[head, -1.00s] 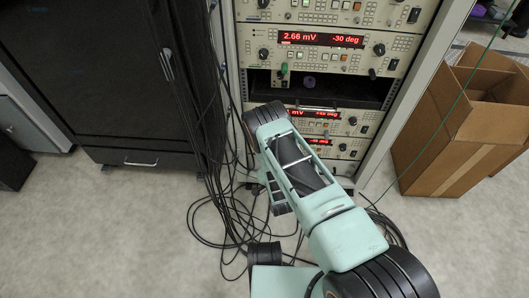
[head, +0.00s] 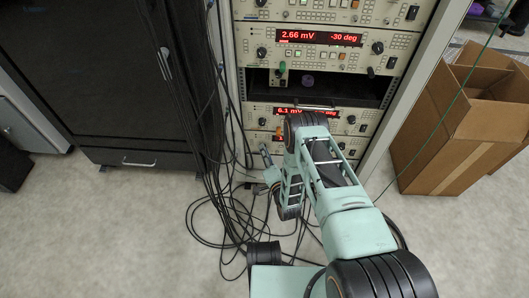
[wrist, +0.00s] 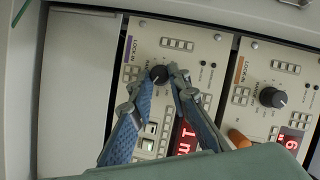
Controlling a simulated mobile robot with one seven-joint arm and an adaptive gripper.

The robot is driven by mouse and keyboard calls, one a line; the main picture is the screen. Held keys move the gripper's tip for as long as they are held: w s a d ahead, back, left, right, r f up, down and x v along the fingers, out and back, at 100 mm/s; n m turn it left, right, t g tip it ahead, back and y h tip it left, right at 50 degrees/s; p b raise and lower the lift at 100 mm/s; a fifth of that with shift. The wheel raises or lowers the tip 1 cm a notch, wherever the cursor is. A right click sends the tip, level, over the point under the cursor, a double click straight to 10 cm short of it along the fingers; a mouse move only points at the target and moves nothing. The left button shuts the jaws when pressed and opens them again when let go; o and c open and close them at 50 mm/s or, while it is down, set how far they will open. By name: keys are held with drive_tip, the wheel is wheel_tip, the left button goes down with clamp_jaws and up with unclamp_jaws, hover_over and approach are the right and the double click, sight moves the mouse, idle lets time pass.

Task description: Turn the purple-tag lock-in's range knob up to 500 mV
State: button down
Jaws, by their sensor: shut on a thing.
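The purple-tag lock-in (wrist: 138,30) shows sideways in the wrist view, a beige panel with a purple tag (wrist: 131,47) at its left edge. Its black round range knob (wrist: 159,74) sits between the tips of my gripper (wrist: 163,75). The two blue-padded fingers are shut on the knob, one on each side. The knob's pointer setting is too small to read. Part of a red display (wrist: 186,138) shows beside the right finger. In the head view my arm covers most of the lower lock-ins and hides the fingertips.
An orange-tag lock-in (wrist: 290,62) with its own black knob (wrist: 272,97) lies right of it in the wrist view. An orange plug (wrist: 238,138) sticks out close to the right finger. Loose cables (head: 215,205) lie on the floor. A cardboard box (head: 450,140) stands right of the rack.

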drive_tip(key=shift+w+r, duration=0.1)
drive_tip(key=c, duration=1.8)
unclamp_jaws()
